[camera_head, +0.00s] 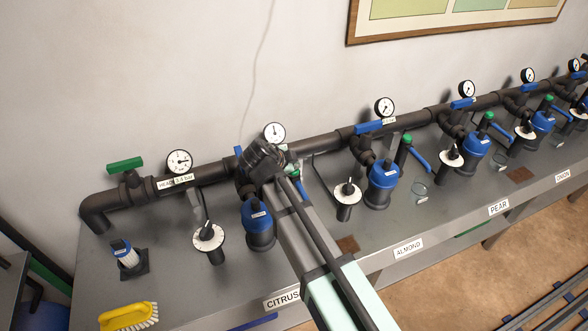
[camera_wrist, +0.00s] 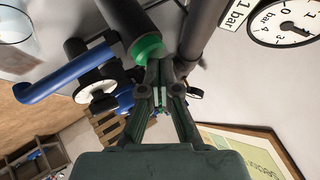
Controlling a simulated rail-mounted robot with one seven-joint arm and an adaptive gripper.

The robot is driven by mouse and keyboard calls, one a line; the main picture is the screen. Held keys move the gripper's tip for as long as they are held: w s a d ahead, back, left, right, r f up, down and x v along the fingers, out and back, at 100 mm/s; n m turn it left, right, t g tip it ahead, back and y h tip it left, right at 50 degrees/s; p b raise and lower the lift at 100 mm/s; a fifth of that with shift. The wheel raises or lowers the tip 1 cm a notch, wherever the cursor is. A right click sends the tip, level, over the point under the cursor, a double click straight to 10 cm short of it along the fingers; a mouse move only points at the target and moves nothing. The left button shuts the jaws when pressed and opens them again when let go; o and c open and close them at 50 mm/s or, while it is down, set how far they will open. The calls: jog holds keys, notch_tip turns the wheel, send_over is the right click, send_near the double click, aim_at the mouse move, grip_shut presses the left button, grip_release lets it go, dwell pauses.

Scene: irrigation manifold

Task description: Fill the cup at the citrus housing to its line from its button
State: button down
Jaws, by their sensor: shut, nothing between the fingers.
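The citrus housing (camera_head: 260,222) has a dark blue body and stands behind the CITRUS label (camera_head: 283,301). Beside it is a dark post with a green top, the button (camera_wrist: 148,50), and a blue lever (camera_wrist: 50,78). My gripper (camera_wrist: 160,92) is shut and empty, its fingertips close by the green top; I cannot tell whether they touch. In the head view my gripper (camera_head: 268,160) and arm cover most of this post. A clear cup (camera_wrist: 14,22) shows partly at the upper left of the wrist view; its line and water level cannot be made out. It is hidden in the head view.
A dark pipe (camera_head: 320,143) with gauges (camera_head: 274,133) runs along the wall. A white dial (camera_head: 208,238) stands left of the housing. The almond housing (camera_head: 382,182) and its cup (camera_head: 418,192) are to the right. A yellow brush (camera_head: 128,316) lies front left.

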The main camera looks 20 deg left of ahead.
jog(key=shift+w+a+f+b, duration=0.1)
jog(key=shift+a+f+b, duration=0.1)
jog(key=shift+f+b, duration=0.15)
dwell(0.4)
jog(key=shift+r, duration=0.2)
jog(key=shift+w+a+r, duration=0.1)
jog(key=shift+a+r, duration=0.05)
jog(key=shift+r, duration=0.4)
jog(key=shift+w+a+r, duration=0.1)
jog(key=shift+r, duration=0.4)
jog(key=shift+r, duration=0.15)
jog(key=shift+s+d+r+p, duration=0.1)
jog(key=shift+r+p, duration=0.25)
jog(key=shift+r, duration=0.75)
jog(key=shift+s+d+r+p, duration=0.1)
jog(key=shift+r+p, duration=0.2)
jog(key=shift+r, duration=0.75)
